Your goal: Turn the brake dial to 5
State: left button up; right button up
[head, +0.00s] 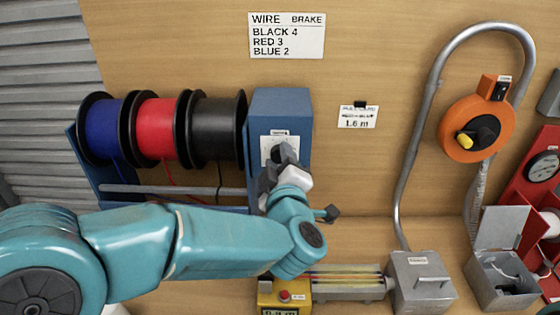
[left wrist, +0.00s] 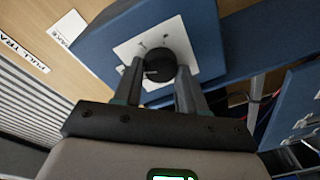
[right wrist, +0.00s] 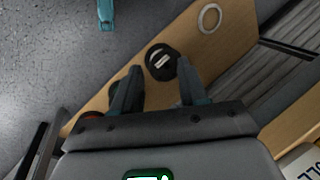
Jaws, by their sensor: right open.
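The brake dial is a dark round knob on a white plate (head: 267,146) on the front of a blue box (head: 292,104), right of the wire spools. My left gripper (head: 277,172) is at the dial and partly hides it in the head view. The marks around the dial are too small to read. My right gripper (right wrist: 160,85) is open and empty in the right wrist view.
A sign (head: 287,36) reads wire brake: black 4, red 3, blue 2. Blue (head: 103,128), red (head: 157,128) and black (head: 214,128) spools stand left of the box. A yellow device (head: 283,294) and a grey box (head: 421,280) are below. An orange reel (head: 468,140) hangs at right.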

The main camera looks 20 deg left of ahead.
pick_arm(q)
jog(key=shift+f+m, duration=0.1)
jog(key=shift+m, duration=0.3)
jog(key=shift+d+f+m+t+h+p, duration=0.1)
jog(key=shift+m+t+h+p, duration=0.25)
jog(key=shift+m, duration=3.1)
jog(key=shift+a+f+m+t+h+p, duration=0.1)
jog(key=shift+m+t+h+p, duration=0.25)
jog(key=shift+m, duration=3.15)
jog(key=shift+d+f+m+t+h+p, duration=0.1)
jog(key=shift+m+t+h+p, duration=0.25)
jog(key=shift+m, duration=3.1)
jog(key=o, duration=1.1)
jog(key=shift+s, duration=0.1)
jog(key=shift+c, duration=0.2)
jog(key=shift+r, duration=0.2)
jog(key=shift+f, duration=0.1)
